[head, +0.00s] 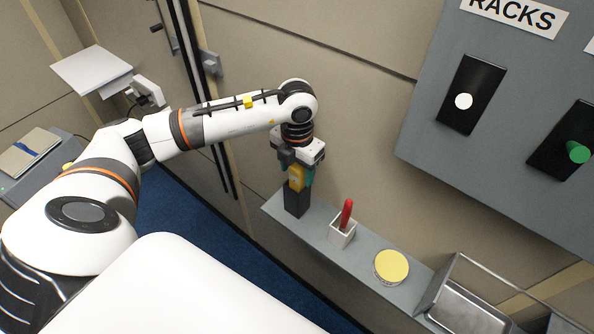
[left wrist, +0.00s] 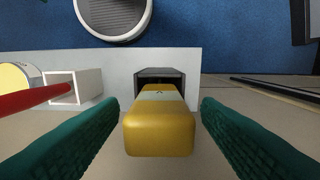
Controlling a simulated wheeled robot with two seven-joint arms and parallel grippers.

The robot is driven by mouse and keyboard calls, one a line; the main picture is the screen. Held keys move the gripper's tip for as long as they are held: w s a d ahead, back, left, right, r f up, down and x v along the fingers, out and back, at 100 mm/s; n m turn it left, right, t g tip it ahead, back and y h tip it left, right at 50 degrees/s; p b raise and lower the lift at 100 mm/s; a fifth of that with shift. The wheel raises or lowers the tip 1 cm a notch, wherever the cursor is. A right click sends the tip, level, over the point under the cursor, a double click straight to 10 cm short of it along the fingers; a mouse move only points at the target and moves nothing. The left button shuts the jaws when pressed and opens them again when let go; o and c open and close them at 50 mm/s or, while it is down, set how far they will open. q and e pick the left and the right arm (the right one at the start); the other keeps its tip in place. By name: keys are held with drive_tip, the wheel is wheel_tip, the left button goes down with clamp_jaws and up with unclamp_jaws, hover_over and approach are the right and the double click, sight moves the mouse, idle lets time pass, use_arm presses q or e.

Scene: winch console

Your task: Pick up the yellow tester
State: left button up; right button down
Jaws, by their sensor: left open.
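The yellow tester (head: 296,178) stands upright in a dark holder (head: 297,202) at the left end of a narrow grey shelf. In the left wrist view the tester (left wrist: 160,130) shows its yellow end and a pale label, with the dark holder (left wrist: 160,75) behind it. My left gripper (head: 297,170) is over the holder, pointing down. Its green fingers (left wrist: 160,135) are open on either side of the tester, with a visible gap on both sides. My right gripper is in neither view.
On the shelf (head: 317,234) stand a white cup (head: 342,233) with a red pen-like item (head: 347,213), a round yellow-topped tin (head: 391,266) and a metal tray (head: 470,310). A grey panel (head: 430,150) with knobs hangs on the wall above right. Blue floor lies below.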

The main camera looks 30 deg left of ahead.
use_arm(q)
drive_tip(key=shift+c, duration=0.7)
drive_tip(key=c, duration=0.9)
drive_tip(key=shift+c, duration=0.2)
wheel_tip(320, 180, up, 10)
drive_tip(key=b, duration=0.3)
drive_tip(key=shift+w, duration=0.1)
wheel_tip(320, 180, up, 17)
drive_tip(key=p, duration=0.8)
drive_tip(key=shift+p, duration=0.4)
